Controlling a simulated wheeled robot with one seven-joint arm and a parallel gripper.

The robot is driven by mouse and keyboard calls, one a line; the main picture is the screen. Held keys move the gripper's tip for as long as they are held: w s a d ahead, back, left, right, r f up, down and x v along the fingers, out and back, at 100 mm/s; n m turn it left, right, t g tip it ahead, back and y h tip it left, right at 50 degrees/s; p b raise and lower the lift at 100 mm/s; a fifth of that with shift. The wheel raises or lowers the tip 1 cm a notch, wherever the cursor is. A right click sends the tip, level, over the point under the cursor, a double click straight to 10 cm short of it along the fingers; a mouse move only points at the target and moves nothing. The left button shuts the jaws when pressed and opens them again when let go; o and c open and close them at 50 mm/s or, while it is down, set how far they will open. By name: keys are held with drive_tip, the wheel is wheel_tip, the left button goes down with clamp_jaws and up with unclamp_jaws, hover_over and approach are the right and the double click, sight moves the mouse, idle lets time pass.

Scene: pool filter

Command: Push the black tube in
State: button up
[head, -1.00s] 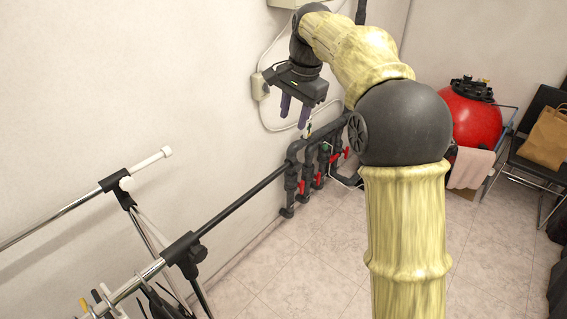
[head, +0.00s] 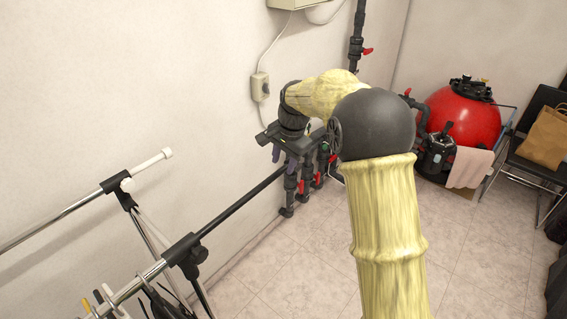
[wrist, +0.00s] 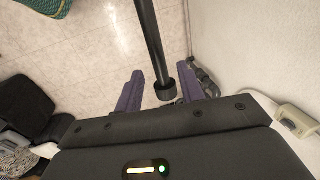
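The black tube (head: 240,204) slants up and right from a black clamp (head: 185,252) on a stand's metal rod. Its far end is hidden in the head view near my gripper (head: 284,160), which is lowered over it with purple fingers pointing down. In the wrist view the tube (wrist: 150,40) comes from the top, and its thicker capped end (wrist: 166,91) shows between my two spread fingers (wrist: 168,92). The fingers are open with gaps on both sides of the tube. I cannot tell how far the tube is below them.
Pipes with red-handled valves (head: 303,186) stand along the wall just behind my gripper. A second stand rod with a white end (head: 150,161) is at the left. A red filter tank (head: 463,118) is at the right. The tiled floor (head: 310,255) is mostly clear.

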drive_tip(key=shift+w+a+f, duration=0.1)
drive_tip(key=shift+a+f, duration=0.05)
drive_tip(key=shift+f, duration=0.8)
drive_tip(key=shift+w, duration=0.1)
clamp_jaws()
